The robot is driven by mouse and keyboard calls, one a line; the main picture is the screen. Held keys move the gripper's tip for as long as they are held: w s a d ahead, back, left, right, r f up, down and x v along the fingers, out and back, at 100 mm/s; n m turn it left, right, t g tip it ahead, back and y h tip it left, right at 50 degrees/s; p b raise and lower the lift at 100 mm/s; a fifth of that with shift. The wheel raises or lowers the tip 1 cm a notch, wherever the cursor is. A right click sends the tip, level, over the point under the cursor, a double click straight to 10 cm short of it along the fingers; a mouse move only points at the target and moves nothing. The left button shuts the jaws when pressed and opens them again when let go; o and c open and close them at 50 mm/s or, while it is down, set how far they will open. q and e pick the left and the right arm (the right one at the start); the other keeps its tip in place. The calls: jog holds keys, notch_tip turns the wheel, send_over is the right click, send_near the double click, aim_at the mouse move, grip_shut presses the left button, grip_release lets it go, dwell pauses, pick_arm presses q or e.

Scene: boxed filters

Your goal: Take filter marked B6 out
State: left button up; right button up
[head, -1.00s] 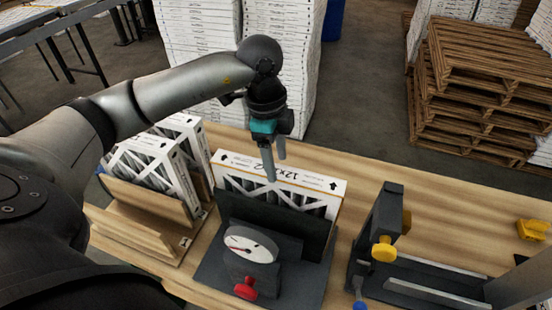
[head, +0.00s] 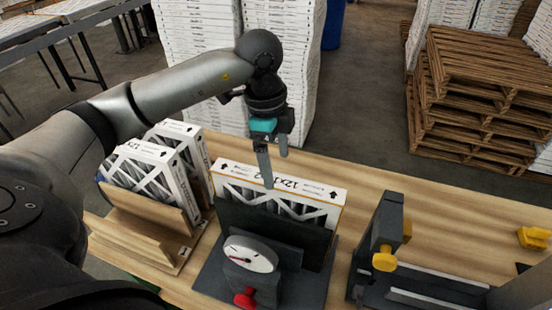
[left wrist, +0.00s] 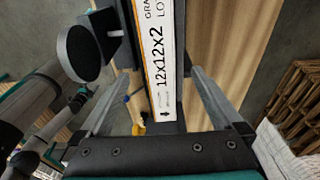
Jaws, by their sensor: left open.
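A white-framed filter (head: 308,186) printed "12x12x2" stands upright in a dark fixture with a round dial (head: 251,253). No B6 mark is readable on it. My left gripper (head: 275,170) points down at the filter's top edge, with its fingers apart. In the left wrist view, the open fingers (left wrist: 160,75) lie on either side of the filter's printed edge (left wrist: 162,70), with gaps between; I see no grip. More filters (head: 160,170) stand upright in a wooden rack (head: 150,236) to the left; their marks are unreadable. My right gripper is not in view.
A dark clamp-like fixture (head: 389,225) with a yellow knob (head: 385,258) stands to the right. A yellow object (head: 534,237) lies at the far right. Tall white stacks (head: 205,50) and wooden pallets (head: 490,90) stand beyond the table. The wooden tabletop (head: 345,175) behind the filter is bare.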

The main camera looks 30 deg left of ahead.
pick_arm(q)
notch_tip(320, 180, up, 15)
jog(key=a, duration=0.1)
jog(key=shift+s+a, duration=0.2)
jog(key=shift+a, duration=0.2)
dwell(0.4)
